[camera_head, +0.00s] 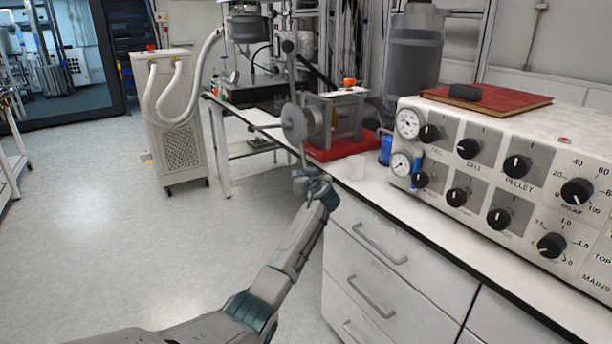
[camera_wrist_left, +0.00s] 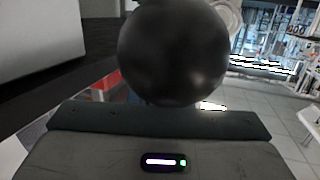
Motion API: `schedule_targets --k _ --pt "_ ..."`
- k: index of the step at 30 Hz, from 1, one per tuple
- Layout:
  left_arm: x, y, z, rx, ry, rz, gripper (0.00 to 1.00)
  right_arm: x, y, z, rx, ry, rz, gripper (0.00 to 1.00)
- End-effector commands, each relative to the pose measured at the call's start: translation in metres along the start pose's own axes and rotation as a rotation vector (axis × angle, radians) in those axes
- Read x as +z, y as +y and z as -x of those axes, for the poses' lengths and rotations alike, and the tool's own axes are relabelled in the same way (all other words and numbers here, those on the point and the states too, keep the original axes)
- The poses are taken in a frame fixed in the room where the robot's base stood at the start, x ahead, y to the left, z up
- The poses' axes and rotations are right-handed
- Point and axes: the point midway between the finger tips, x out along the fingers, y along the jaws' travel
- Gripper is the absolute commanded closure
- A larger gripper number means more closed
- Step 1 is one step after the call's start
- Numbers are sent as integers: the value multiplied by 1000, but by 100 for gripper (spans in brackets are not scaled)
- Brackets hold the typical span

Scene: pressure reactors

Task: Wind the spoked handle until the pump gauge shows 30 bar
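The spoked handle (camera_head: 294,123) is on the near-left side of a grey pump block (camera_head: 338,115) with a red base. Its spokes end in dark balls; one points up, one left, and one down toward my left gripper (camera_head: 304,183). In the left wrist view a dark ball (camera_wrist_left: 175,52) fills the space right in front of my left gripper, hiding the fingers; I cannot tell whether they grip it. Two round dials, an upper one (camera_head: 408,123) and a lower one (camera_head: 401,164), sit on the panel's left end; their readings are too small. My right gripper is out of view.
The white control panel (camera_head: 490,170) with several black knobs stands on the bench at right, a red book (camera_head: 487,98) on top. Drawers (camera_head: 380,255) are below; floor at left is clear.

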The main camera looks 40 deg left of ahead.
Motion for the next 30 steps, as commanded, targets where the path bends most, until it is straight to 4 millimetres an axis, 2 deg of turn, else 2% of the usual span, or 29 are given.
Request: schedule_targets --k 1,3,14,17,30 --pt "5 0 0 -1 -5 -4 72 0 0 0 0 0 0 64" --pt "3 0 0 0 -3 -2 64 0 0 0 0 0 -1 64" --pt "-1 1 5 3 4 1 64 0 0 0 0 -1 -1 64" --pt "0 1 16 3 4 1 64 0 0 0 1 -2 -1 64" --pt "2 0 93 3 0 1 64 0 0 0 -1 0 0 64"
